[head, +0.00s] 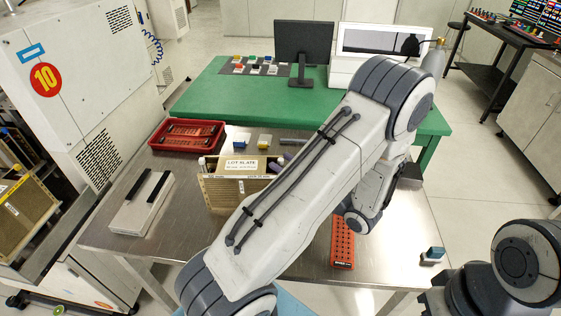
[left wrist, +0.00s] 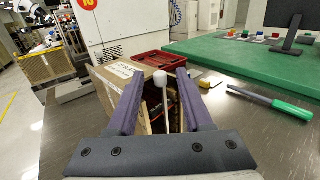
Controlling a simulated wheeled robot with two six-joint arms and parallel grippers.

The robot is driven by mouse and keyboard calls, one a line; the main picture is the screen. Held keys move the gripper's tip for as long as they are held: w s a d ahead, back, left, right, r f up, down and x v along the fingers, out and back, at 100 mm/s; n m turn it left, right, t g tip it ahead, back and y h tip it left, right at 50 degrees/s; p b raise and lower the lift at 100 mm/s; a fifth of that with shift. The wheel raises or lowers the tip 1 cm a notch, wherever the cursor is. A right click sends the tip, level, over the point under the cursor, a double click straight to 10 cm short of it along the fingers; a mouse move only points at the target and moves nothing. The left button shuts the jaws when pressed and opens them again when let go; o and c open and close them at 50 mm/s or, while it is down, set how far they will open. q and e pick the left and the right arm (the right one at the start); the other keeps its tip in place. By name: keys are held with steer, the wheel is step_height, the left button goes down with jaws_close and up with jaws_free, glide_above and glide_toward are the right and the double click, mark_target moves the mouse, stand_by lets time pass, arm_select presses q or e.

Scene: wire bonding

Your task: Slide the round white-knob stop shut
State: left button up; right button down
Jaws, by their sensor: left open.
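The round white knob (left wrist: 160,78) shows in the left wrist view on top of a pale upright stem at the open end of a tan magazine box (left wrist: 104,86). The same box (head: 225,190) stands on the steel table in the head view, with a lot slate card (head: 238,167) on top. My left gripper (left wrist: 159,88) is open, its two purple-grey fingers spread on either side of the knob with visible gaps. Whether they reach its depth is unclear. My right gripper is out of view.
A red tray (head: 187,134) lies behind the box, a grey case with black bars (head: 142,203) to its left. An orange perforated block (head: 342,243) lies at the front right. A green-handled tool (left wrist: 292,110) lies right of my left gripper.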

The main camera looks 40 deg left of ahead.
arm_select(q)
steer(key=d+b, duration=0.1)
steer(key=d, duration=0.7)
steer(key=shift+s+d, duration=0.3)
steer(key=shift+s, duration=0.1)
steer(key=s+d+r+n+g+h, duration=0.1)
steer(key=s+d+r+n+h, duration=0.1)
steer(key=s+d+n+h, duration=0.4)
steer(key=s+d+r+n+h+p, duration=0.1)
steer(key=s+d+n+h, duration=0.4)
steer(key=s+d+h, duration=0.7)
steer(key=shift+d+r+n+g+h, duration=0.45)
steer(key=shift+d+r, duration=0.25)
steer(key=shift+d, duration=0.5)
